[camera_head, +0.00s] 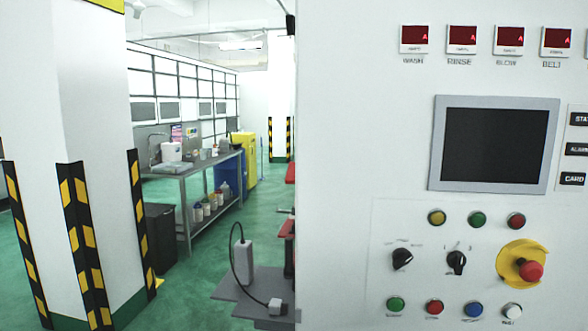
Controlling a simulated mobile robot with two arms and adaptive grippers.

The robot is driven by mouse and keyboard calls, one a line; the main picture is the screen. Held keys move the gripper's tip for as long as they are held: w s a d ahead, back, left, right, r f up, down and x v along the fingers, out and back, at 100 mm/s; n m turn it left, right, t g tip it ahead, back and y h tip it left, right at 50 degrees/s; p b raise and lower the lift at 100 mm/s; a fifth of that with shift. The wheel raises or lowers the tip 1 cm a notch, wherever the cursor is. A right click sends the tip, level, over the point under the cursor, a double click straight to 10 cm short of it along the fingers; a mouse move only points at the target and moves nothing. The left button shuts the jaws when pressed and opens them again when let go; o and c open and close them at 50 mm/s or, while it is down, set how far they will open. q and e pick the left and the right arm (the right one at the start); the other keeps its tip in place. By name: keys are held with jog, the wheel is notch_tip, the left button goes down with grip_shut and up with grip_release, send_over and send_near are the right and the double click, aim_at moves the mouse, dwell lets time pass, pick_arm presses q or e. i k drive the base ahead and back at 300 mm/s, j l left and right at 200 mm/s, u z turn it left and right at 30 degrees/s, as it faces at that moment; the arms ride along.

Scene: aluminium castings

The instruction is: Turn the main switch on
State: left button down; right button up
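A white control cabinet (340,60) fills the right half of the view. Its panel carries two black rotary knobs, a left knob (402,259) and a right knob (456,262), with small markings too blurred to read. I cannot tell which control is the main switch. A red mushroom button (530,270) sits on a round yellow plate right of the knobs. Neither of my grippers is in view.
A dark screen (494,145) sits above yellow, green and red buttons; several coloured buttons line the bottom. Red displays (461,39) run along the top. A striped pillar (95,150) stands at left. A workbench (190,165) stands behind; green floor (185,300) lies between.

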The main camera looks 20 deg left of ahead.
aim_at(290, 175)
jog(key=k+j, duration=0.1)
jog(key=j, duration=0.45)
jog(key=k+j, duration=0.1)
jog(key=j, duration=1)
jog(key=k+z, duration=0.05)
